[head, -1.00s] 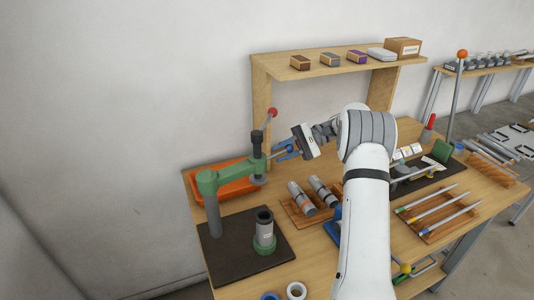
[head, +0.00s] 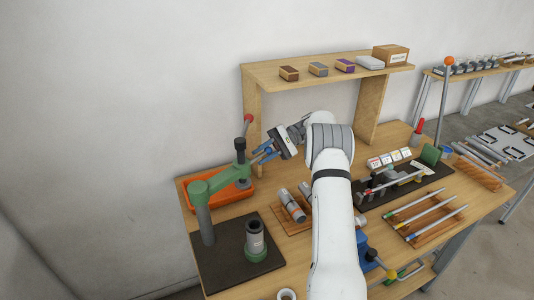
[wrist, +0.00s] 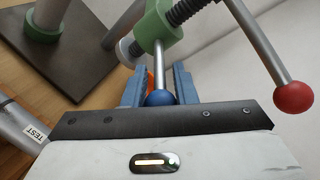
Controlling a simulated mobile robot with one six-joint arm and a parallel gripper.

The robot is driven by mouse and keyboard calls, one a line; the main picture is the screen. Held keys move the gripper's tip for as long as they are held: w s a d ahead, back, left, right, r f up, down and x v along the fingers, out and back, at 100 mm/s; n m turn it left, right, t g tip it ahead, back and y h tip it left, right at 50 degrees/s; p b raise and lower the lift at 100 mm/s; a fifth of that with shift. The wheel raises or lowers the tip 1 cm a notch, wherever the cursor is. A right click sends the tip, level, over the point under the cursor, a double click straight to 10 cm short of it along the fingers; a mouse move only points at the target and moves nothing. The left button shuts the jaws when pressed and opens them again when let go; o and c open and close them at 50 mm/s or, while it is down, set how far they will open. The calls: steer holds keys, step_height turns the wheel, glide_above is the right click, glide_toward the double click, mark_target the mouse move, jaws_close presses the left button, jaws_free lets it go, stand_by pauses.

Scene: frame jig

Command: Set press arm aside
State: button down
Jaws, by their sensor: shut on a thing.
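The press has a green arm (head: 216,182) on a grey column (head: 206,226) over a dark base plate (head: 222,262). The arm's end stands behind the upright sleeve (head: 255,238) in its green socket, over the orange tray's right side. A short rod with a blue ball (wrist: 160,98) sticks out of the arm's green head (wrist: 158,28). My gripper (head: 266,154) is shut on this rod; its blue fingers (wrist: 158,88) stand on both sides of it in the wrist view. The lever with the red ball (wrist: 293,97) rises beside my gripper.
The orange tray (head: 190,193) lies behind the press. A wooden rack with grey cylinders (head: 291,206) is right of the sleeve. The shelf's left post (head: 253,110) is close behind my gripper. A rack of rods (head: 425,215) and a dark fixture board (head: 425,180) lie on the right.

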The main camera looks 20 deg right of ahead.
steer(key=c, duration=1.5)
jaws_free()
steer(key=shift+s+a, duration=0.1)
steer(key=shift+c, duration=0.5)
steer(key=shift+d+r+t+b, duration=0.3)
steer(key=shift+d+t+b, duration=0.05)
steer(key=shift+t, duration=0.05)
steer(key=c, duration=0.3)
steer(key=s+d+r+m+t+h+b, duration=0.1)
steer(key=t, duration=0.1)
steer(key=s+d+r+m+t+h+b, duration=0.1)
steer(key=d+r+t+b, duration=0.1)
steer(key=s+d+r+m+t+h+b, duration=0.1)
steer(key=d+t, duration=0.1)
steer(key=shift+s+d+r+m+t+b, duration=0.15)
steer(key=shift+s+d+m+t+b, duration=0.15)
steer(key=shift+s+t, duration=0.1)
jaws_close()
steer(key=s+d+r+m+t+h+b, duration=0.1)
steer(key=s+d+m+t+h+b, duration=0.3)
steer(key=s, duration=0.4)
steer(key=w+a+f+h+p, duration=0.1)
steer(key=w+a+f+p, duration=0.2)
steer(key=w, duration=0.6)
steer(key=shift+w+a+f+n+t+h, duration=0.15)
steer(key=shift+a+f+n+t+h, duration=0.25)
steer(key=shift+a+f, duration=0.7)
